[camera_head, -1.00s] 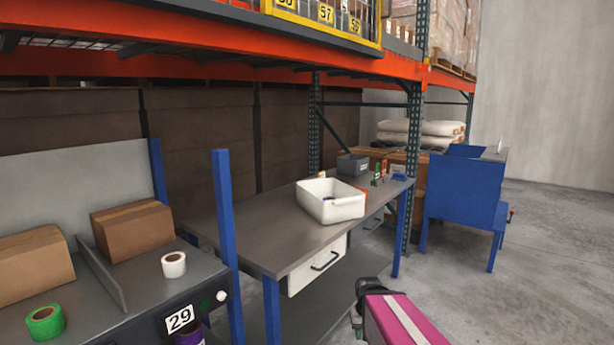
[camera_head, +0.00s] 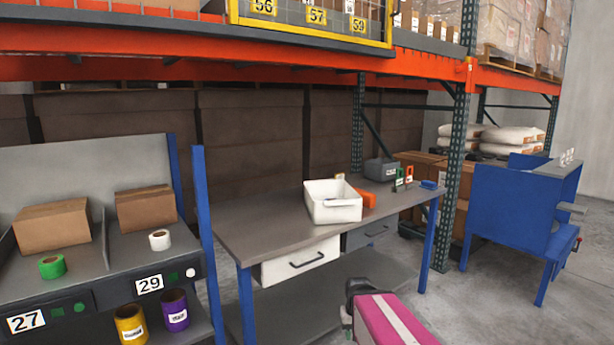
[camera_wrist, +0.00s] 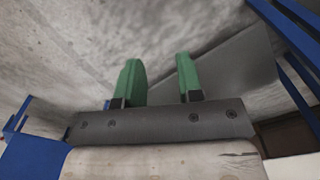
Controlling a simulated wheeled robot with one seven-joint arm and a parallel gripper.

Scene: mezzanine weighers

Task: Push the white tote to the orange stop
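The white tote (camera_head: 333,210) stands upright on the grey workbench (camera_head: 270,228), near its right half. The orange stop (camera_head: 367,197) is on the bench just to the right of and behind the tote; I cannot tell whether they touch. In the wrist view my gripper (camera_wrist: 161,82) shows two green fingers apart with nothing between them. In the head view part of my magenta arm (camera_head: 395,320) shows in front of the bench, apart from the tote. The gripper's fingers are not visible there.
A grey bin (camera_head: 381,171) and small coloured items (camera_head: 403,178) stand behind the stop. At left is a packing station with cardboard boxes (camera_head: 53,227) and tape rolls. A blue desk (camera_head: 510,210) stands at right. The bench's left half is clear. Blue posts (camera_head: 207,240) rise at its left.

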